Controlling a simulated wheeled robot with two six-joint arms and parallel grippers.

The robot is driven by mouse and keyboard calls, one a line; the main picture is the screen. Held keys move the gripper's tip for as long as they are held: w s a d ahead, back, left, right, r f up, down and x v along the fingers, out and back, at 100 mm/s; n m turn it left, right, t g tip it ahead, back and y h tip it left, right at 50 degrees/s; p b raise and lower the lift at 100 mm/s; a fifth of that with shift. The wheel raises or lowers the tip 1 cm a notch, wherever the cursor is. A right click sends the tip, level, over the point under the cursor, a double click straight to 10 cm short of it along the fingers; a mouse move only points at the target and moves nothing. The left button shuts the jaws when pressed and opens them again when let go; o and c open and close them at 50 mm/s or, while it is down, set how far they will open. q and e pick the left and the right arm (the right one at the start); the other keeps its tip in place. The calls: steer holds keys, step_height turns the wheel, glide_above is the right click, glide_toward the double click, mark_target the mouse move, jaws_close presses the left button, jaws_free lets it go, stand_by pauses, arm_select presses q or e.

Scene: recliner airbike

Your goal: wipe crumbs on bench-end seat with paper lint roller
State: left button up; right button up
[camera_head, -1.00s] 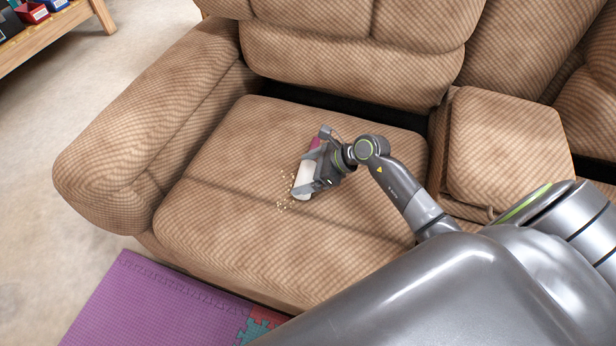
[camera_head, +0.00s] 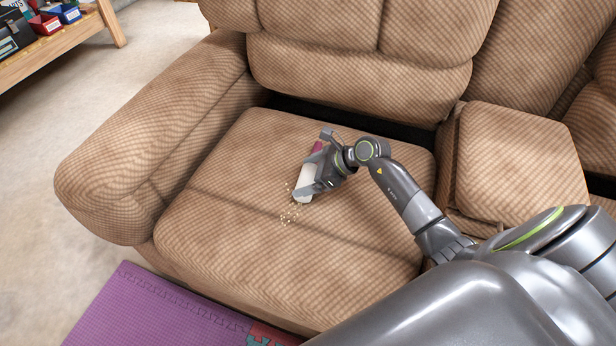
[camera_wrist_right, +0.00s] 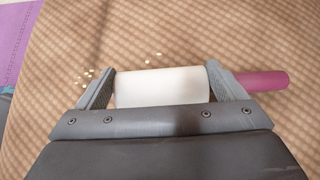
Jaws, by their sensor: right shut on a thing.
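The bench-end seat (camera_head: 235,245) is a tan, checked cushion next to the left armrest. Pale crumbs (camera_head: 290,215) lie scattered near its middle; some also show in the right wrist view (camera_wrist_right: 88,74), left of the roller. My right gripper (camera_head: 312,182) is shut on the lint roller, low over the seat beside the crumbs. The lint roller has a white paper cylinder (camera_wrist_right: 162,86) between the two fingers and a magenta handle (camera_wrist_right: 262,81) sticking out to the right. I cannot tell whether the roller touches the cushion. My left gripper is not in view.
The padded armrest (camera_head: 150,150) rises left of the seat, and the backrest (camera_head: 350,70) stands behind it. Another cushioned section (camera_head: 520,165) is to the right. A purple mat (camera_head: 150,310) lies on the floor in front. A wooden shelf (camera_head: 75,45) with bins stands at the upper left.

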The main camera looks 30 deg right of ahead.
steer(key=shift+s+a+r+p, duration=0.15)
steer(key=shift+s+p, duration=0.3)
steer(key=shift+s, duration=0.4)
steer(key=shift+s+a+f+p, duration=0.15)
steer(key=shift+s+p, duration=0.05)
steer(key=shift+s, duration=0.4)
steer(key=shift+s+a+f+p, duration=0.1)
steer(key=shift+s+a+p, duration=0.1)
steer(key=shift+s, duration=0.4)
